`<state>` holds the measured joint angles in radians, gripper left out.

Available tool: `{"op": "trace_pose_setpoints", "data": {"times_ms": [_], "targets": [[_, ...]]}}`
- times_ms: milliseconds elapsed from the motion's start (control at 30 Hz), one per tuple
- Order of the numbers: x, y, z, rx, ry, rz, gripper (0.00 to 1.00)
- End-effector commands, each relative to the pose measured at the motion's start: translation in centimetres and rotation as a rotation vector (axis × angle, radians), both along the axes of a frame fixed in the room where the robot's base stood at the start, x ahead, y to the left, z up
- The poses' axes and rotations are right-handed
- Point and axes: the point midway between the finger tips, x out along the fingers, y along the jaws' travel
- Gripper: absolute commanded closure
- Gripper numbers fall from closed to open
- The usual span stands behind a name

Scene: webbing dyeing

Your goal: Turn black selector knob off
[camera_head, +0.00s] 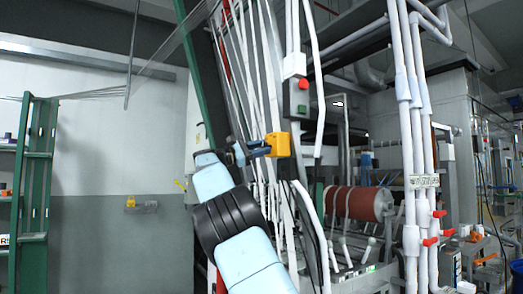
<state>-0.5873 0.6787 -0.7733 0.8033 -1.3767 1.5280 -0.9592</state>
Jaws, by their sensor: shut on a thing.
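A small yellow box (279,144) hangs among pale vertical straps and pipes near the middle of the view. My gripper (263,149) reaches it from the left, with its fingers against the box's left side. My gripper is shut on the black selector knob there. The knob is too small, and too covered by the fingers, to see its shape or which way it points.
A grey control box (300,98) with a red and a green button is mounted just above right. White pipes (413,150) with red valve handles stand at right. A red-brown roller (352,203) lies behind. A green shelf rack (35,180) stands at far left.

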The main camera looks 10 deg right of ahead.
Motion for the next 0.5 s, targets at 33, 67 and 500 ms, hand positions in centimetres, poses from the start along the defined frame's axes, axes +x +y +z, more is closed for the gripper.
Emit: {"op": "trace_pose_setpoints", "data": {"times_ms": [33, 67, 500], "targets": [[0.1, 0.08, -0.15, 0.001, 0.003, 0.002, 0.95], [0.1, 0.08, -0.16, 0.001, 0.003, 0.002, 0.95], [0.05, 0.03, -0.11, 0.001, 0.002, 0.0, 0.4]]}}
